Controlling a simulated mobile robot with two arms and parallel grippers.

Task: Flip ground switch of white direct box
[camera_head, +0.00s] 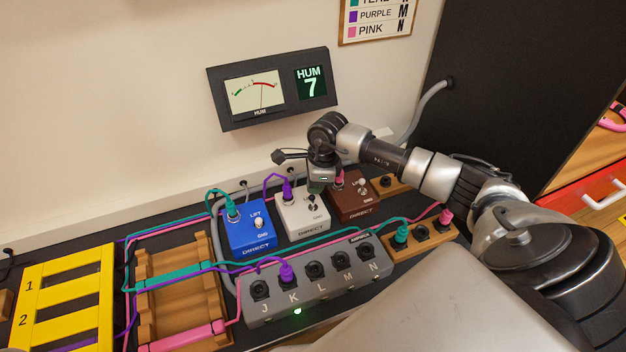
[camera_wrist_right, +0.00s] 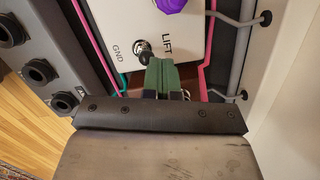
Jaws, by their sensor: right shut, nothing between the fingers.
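The white direct box (camera_head: 304,223) sits between a blue and a brown one, with a purple plug (camera_head: 287,191) in its top. Its ground switch (camera_head: 311,203) is on the top face. In the right wrist view, the switch (camera_wrist_right: 142,48) stands between the GND and LIFT labels; which way its lever leans is hard to tell. My right gripper (camera_head: 316,187) is over the back right of the white box. Its green fingertips (camera_wrist_right: 167,75) are shut and empty, right beside the switch lever; whether they touch it is unclear. My left gripper is not in view.
The blue box (camera_head: 248,240) and brown box (camera_head: 350,207) stand close on either side. A grey jack box (camera_head: 320,290) lettered J to N lies in front, with cables across it. A meter (camera_head: 270,88) on the wall reads HUM 7.

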